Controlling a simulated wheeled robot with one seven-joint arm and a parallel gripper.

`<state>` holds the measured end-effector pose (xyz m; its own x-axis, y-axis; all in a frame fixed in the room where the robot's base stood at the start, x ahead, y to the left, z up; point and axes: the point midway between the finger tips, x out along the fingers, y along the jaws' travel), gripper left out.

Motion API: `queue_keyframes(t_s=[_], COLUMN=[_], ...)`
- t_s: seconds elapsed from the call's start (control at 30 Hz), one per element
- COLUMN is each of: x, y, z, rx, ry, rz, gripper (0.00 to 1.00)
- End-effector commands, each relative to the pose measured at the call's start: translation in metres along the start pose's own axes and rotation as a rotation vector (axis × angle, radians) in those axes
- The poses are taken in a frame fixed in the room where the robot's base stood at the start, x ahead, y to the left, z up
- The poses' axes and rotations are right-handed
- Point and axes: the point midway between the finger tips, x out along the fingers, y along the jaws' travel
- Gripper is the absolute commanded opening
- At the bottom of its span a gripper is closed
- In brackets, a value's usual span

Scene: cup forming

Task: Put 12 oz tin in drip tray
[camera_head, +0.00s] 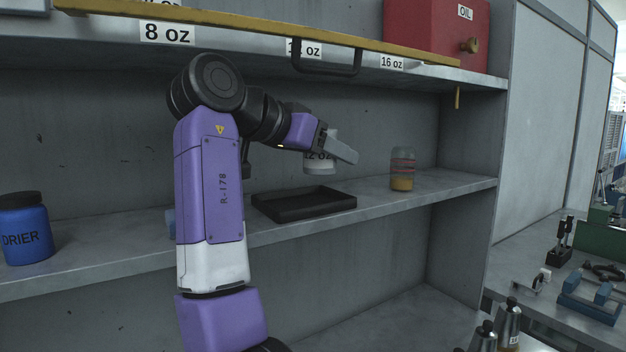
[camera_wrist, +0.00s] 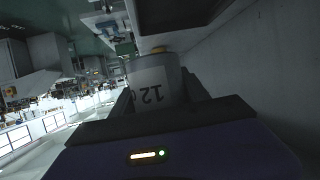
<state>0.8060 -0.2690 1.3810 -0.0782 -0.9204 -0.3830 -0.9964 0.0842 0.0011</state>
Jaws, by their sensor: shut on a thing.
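The 12 oz tin (camera_head: 320,165) is a small pale grey can with a dark "12 OZ" label. My gripper (camera_head: 337,148) is shut on it and hides part of its upper body in the head view. The tin (camera_wrist: 152,84) also shows between my fingers in the wrist view, its "12" upside down. The drip tray (camera_head: 304,203) is a shallow black rectangular tray on the middle shelf. It looks empty. The tin is held above the tray's back right part in the head view, apart from it.
A jar with amber contents (camera_head: 402,169) stands right of the tray. A blue DRIER jar (camera_head: 25,228) is at the far left. A bluish object (camera_head: 170,221) is mostly hidden behind my arm. The upper shelf with a yellow edge bar (camera_head: 250,28) and a red OIL can (camera_head: 437,30) is overhead.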

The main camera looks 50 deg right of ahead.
Motion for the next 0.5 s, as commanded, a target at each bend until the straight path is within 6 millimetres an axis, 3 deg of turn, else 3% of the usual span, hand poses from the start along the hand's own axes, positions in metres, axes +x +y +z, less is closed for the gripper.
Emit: queue_keyframes(t_s=[0.1, 0.33, 0.5], x=[0.003, 0.009, 0.018], y=[-0.023, -0.055, -0.055], z=[-0.004, -0.006, 0.015], rx=[-0.003, -0.002, 0.0], ry=[0.001, 0.0, 0.001], rz=[0.002, 0.001, 0.0], gripper=[0.08, 0.08, 0.08])
